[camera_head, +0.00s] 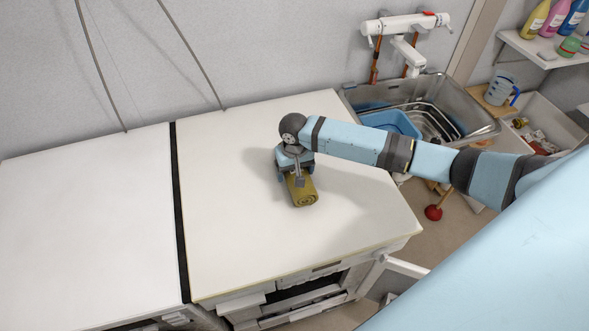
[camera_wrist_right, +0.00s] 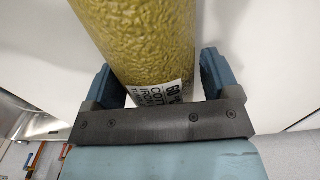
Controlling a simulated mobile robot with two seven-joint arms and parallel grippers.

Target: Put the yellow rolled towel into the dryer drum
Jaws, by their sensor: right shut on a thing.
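I cannot tell whether the towel touches the top. The dryer drum's inside cannot be made out; a dark opening (camera_head: 310,290) shows under the machine top's front edge. My left gripper is not in view.
A second white top (camera_head: 80,230) lies to the left, across a dark gap. A metal sink (camera_head: 470,122) with a blue basin (camera_head: 395,122) stands at the back right. A red plunger (camera_head: 433,212) is on the floor. Bottles stand on a shelf (camera_head: 540,48).

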